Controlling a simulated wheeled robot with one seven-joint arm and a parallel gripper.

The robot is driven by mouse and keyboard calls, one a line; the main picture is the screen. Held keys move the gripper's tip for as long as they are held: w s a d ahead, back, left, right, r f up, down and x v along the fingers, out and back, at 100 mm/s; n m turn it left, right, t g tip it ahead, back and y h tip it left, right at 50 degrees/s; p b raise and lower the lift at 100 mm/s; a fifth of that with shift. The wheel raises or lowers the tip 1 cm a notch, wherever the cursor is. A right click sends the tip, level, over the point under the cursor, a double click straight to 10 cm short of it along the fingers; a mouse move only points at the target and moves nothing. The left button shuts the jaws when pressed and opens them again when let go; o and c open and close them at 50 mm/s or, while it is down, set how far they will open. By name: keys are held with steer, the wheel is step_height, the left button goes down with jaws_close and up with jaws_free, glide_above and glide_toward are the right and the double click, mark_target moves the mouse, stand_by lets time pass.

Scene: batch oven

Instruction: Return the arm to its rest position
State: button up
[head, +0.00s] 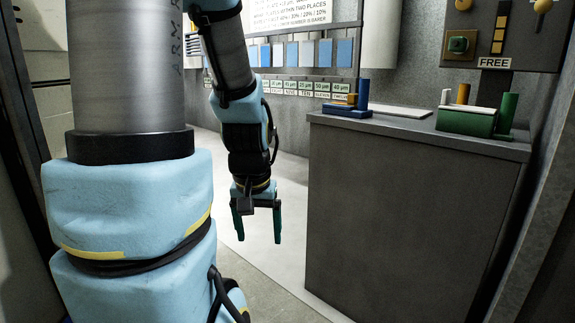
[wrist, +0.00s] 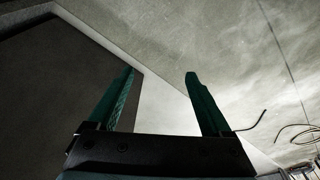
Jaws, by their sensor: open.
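My gripper (head: 257,222) hangs at the end of my arm in the head view, pointing down over the open floor, left of a dark grey cabinet. Its two green fingers are apart with nothing between them. The wrist view shows the same open fingers (wrist: 160,92), with pale floor between and beyond them. My arm is bent, with its blue and grey links filling the left of the head view.
The grey cabinet (head: 410,215) stands close at right. On its top are a blue block holder (head: 347,111), a white plate (head: 400,111) and a green holder (head: 467,122). A panel marked FREE (head: 495,63) is behind. Loose wires (wrist: 295,133) show in the wrist view.

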step_height(320, 180, up, 31)
steer(key=s+p, duration=0.1)
steer(key=p, duration=3)
steer(key=shift+a+f, duration=0.2)
steer(key=shift+a, duration=0.15)
steer(key=shift+s, duration=0.1)
